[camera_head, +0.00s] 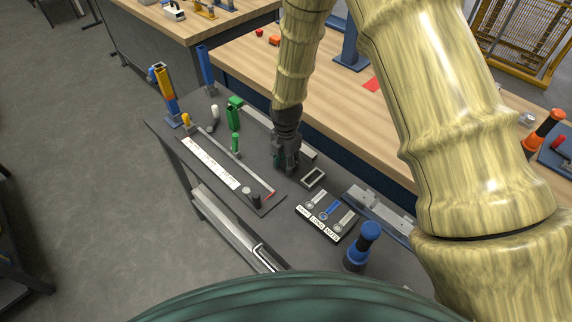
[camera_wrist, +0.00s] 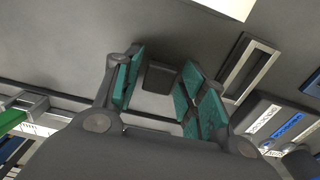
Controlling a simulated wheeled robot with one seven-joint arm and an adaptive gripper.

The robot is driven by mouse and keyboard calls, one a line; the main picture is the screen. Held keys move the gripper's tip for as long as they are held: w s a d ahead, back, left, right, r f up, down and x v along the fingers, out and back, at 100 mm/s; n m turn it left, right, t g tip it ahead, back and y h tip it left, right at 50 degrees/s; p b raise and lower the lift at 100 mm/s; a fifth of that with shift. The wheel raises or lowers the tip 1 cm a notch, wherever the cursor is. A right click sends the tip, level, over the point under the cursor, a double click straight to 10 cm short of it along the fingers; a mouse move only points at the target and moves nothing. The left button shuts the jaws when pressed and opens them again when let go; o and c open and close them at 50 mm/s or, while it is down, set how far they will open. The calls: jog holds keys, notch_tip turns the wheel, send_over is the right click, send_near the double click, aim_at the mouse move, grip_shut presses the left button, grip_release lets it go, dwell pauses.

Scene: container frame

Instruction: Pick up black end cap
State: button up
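My gripper (camera_head: 285,166) is low over the dark work surface, left of a small metal rectangular frame (camera_head: 313,177). In the wrist view its teal-padded fingers (camera_wrist: 160,80) are apart. A small black block with rounded corners, which looks like the black end cap (camera_wrist: 160,75), is between them. Narrow gaps show between the block and both pads, so the fingers do not appear to grip it. In the head view the gripper hides this spot. The metal frame also shows in the wrist view (camera_wrist: 250,70), to the right of the fingers.
A labelled tray (camera_head: 327,215) and a blue-topped black cylinder (camera_head: 364,246) stand front right. A plate with a white strip (camera_head: 210,164) lies left; green upright parts (camera_head: 235,112) stand behind it. A metal rail block (camera_head: 379,207) is right. A wooden bench (camera_head: 330,100) lies behind.

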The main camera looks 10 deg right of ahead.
jog(key=shift+w+f, duration=0.15)
jog(key=c, duration=0.4)
